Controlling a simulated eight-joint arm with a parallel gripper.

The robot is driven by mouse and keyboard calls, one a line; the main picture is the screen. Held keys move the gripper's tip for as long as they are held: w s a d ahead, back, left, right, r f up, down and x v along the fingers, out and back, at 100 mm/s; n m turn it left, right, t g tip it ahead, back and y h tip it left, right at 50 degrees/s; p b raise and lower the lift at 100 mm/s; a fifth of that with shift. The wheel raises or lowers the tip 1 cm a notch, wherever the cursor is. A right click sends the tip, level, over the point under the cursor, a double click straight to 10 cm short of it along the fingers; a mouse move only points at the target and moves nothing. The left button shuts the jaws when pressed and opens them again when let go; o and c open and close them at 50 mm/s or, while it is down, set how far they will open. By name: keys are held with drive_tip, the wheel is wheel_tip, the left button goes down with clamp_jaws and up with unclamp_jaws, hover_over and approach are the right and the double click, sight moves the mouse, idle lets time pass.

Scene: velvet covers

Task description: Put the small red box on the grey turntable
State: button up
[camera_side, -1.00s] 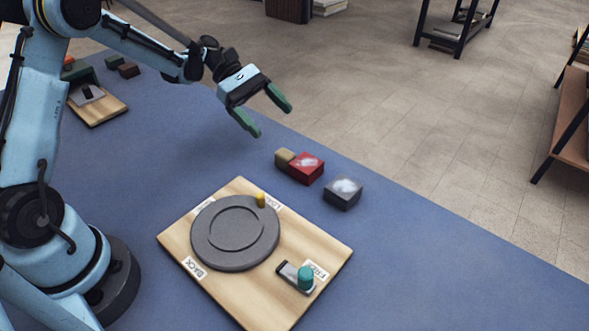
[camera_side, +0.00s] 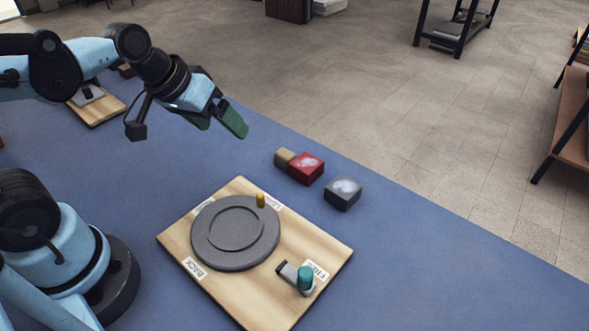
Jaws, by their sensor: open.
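A small red box (camera_side: 307,168) with a pale patch on top sits on the blue table, touching or very near a small tan block (camera_side: 284,158) on its left. The grey turntable (camera_side: 235,250) is a round disc on a wooden board, with a yellow peg (camera_side: 261,199) at its rim. Nothing rests on the disc. My gripper (camera_side: 218,126) is open and empty, above the table to the left of the red box and apart from it. Its near finger is partly hidden behind the wrist.
A dark grey box (camera_side: 343,193) stands right of the red box. The wooden board (camera_side: 325,248) carries paper labels and a lever with a teal knob (camera_side: 305,277). Another small board (camera_side: 98,110) lies at the back left. The table between my gripper and the red box is clear.

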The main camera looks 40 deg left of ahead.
drive_tip(key=shift+s+a+f+m+t+y, duration=0.15)
drive_tip(key=shift+s+m+t+y, duration=0.15)
drive_tip(key=shift+m, duration=0.3)
drive_tip(key=shift+s+a+m+t+y, duration=0.2)
drive_tip(key=shift+s+m+t, duration=0.15)
drive_tip(key=shift+m, duration=0.25)
drive_tip(key=w+d+r+g, duration=0.4)
drive_tip(key=w, duration=0.5)
drive_tip(key=g, duration=0.3)
hover_over(313, 157)
wheel_tip(313, 157, down, 4)
drive_tip(key=f, duration=0.1)
wheel_tip(313, 157, down, 11)
drive_tip(key=shift+f, duration=0.1)
drive_tip(key=c, duration=1.2)
